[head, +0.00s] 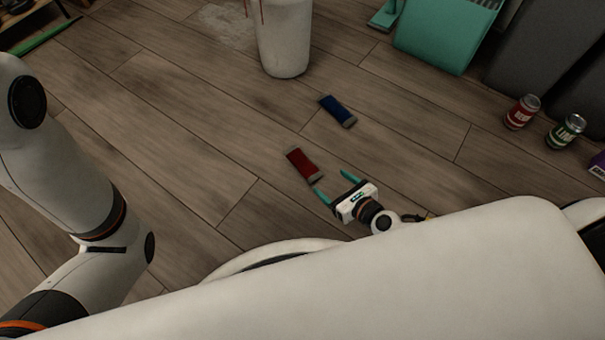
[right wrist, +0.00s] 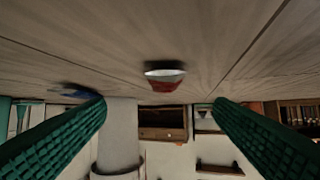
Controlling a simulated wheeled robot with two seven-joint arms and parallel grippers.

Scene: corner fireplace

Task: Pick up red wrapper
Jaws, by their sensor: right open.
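The red wrapper (head: 301,165) lies flat on the wooden floor in the middle of the head view. My right gripper (head: 332,183) is open and empty, with its teal fingers pointing towards the wrapper from the lower right. One fingertip shows close to the wrapper's near end. In the right wrist view the red wrapper (right wrist: 166,84) shows end-on, between and beyond the two spread fingers (right wrist: 158,104). My left arm shows at the left of the head view, but its gripper is out of view.
A blue wrapper (head: 338,111) lies beyond the red one. A white bin-like container (head: 284,45) stands farther back. Floor left of the red wrapper is clear.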

